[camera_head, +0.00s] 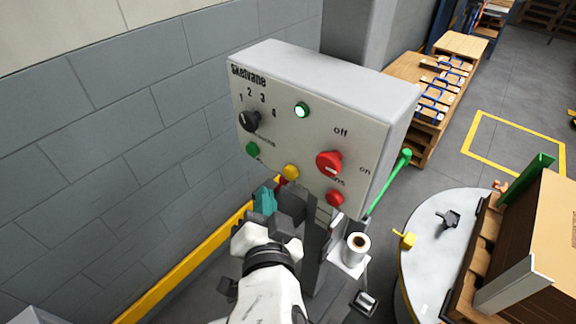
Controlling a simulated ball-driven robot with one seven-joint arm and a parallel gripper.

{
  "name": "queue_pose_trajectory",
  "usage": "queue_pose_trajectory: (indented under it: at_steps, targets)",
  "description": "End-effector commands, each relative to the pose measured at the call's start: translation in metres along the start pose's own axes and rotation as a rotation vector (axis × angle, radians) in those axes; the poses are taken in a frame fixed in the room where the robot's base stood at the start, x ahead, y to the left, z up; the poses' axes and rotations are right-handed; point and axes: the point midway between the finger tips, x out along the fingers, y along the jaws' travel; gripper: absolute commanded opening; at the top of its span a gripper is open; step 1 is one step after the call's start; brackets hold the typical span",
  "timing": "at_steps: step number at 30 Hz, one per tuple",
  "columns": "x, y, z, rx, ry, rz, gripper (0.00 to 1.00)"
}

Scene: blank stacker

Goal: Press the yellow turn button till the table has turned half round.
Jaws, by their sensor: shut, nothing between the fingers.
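The yellow turn button (291,172) is on the lower front of the light grey control box (320,120), between a green button (252,149) and a red button (335,198). My gripper (288,188) is shut and empty, just below the yellow button. It hides part of the box's lower edge and labels. I cannot tell whether the fingertips touch the button. The round pale table (425,262) is at the right, cut off by the frame. It carries a pallet with a tall brown stack (545,235). A yellow piece (405,239) is at the table's rim.
The box also has a black dial (249,121), a lit green lamp (302,110) and a red switch (329,162). A roll (356,244) sits on a small shelf below. A green-tipped lever (405,154) sticks out at the right. A grey block wall (110,130) is at left.

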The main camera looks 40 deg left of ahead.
Motion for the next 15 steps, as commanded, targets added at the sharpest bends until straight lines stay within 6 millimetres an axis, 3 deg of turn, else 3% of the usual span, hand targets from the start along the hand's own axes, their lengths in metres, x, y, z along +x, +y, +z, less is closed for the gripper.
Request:
queue_pose_trajectory:
  at_steps: [6, 15]
  targets:
    - [0.015, 0.011, -0.012, 0.001, 0.0, 0.003, 0.0]
    - [0.021, 0.015, -0.015, 0.001, 0.0, 0.0, 0.0]
